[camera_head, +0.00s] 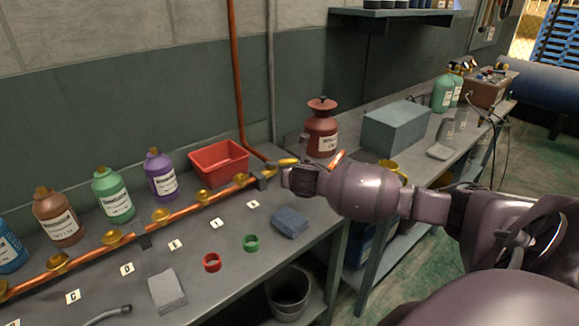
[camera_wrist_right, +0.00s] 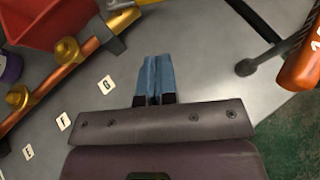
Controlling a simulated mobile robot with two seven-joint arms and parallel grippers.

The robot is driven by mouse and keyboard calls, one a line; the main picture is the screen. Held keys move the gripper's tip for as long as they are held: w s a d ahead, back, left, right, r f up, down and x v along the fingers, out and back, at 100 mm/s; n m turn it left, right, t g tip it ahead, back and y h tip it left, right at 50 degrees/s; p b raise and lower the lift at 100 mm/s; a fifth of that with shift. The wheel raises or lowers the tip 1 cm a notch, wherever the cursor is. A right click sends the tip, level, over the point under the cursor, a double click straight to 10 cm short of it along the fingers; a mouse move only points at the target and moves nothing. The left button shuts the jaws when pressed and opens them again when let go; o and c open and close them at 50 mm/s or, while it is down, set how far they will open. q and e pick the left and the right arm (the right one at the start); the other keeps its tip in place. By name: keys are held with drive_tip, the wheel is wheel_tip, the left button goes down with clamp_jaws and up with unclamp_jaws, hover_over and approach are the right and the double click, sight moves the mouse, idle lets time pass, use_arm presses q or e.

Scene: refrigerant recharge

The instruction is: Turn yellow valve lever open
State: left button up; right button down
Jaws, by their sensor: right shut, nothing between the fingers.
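The yellow valve lever (camera_head: 288,162) sits at the right end of the copper pipe (camera_head: 190,209), by the wall riser. Part of it shows at the top edge of the right wrist view (camera_wrist_right: 146,2). My right gripper (camera_head: 284,176) is beside the lever in the head view, just in front of it. In the right wrist view its blue fingers (camera_wrist_right: 154,62) are shut together with nothing between them, pointing toward the pipe end. My left gripper is not in view.
A red bin (camera_head: 218,160) stands behind the pipe, and a dark red canister (camera_head: 321,132) stands right of the lever. An orange cylinder (camera_wrist_right: 304,62) and a black rod lie close right of the fingers. Round brass valves, letter labels and a blue sponge (camera_head: 290,222) are nearby.

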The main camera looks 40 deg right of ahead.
sight(291, 161)
drive_tip(key=b+x, duration=0.1)
drive_tip(key=x, duration=0.5)
drive_tip(key=shift+w+d+f, duration=0.15)
drive_tip(key=shift+w+f, duration=0.1)
drive_tip(key=shift+f, duration=0.05)
drive_tip(key=w, duration=0.1)
drive_tip(key=w+d, duration=0.1)
drive_tip(key=shift+w+d+f+b, duration=0.1)
drive_tip(key=shift+w+d+b, duration=0.2)
drive_tip(key=shift+w+b, duration=0.1)
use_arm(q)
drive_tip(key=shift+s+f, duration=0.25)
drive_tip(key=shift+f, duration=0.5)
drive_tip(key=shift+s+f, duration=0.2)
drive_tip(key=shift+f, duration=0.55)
use_arm(e)
drive_tip(key=shift+w+d, duration=0.35)
drive_tip(key=shift+w, duration=0.15)
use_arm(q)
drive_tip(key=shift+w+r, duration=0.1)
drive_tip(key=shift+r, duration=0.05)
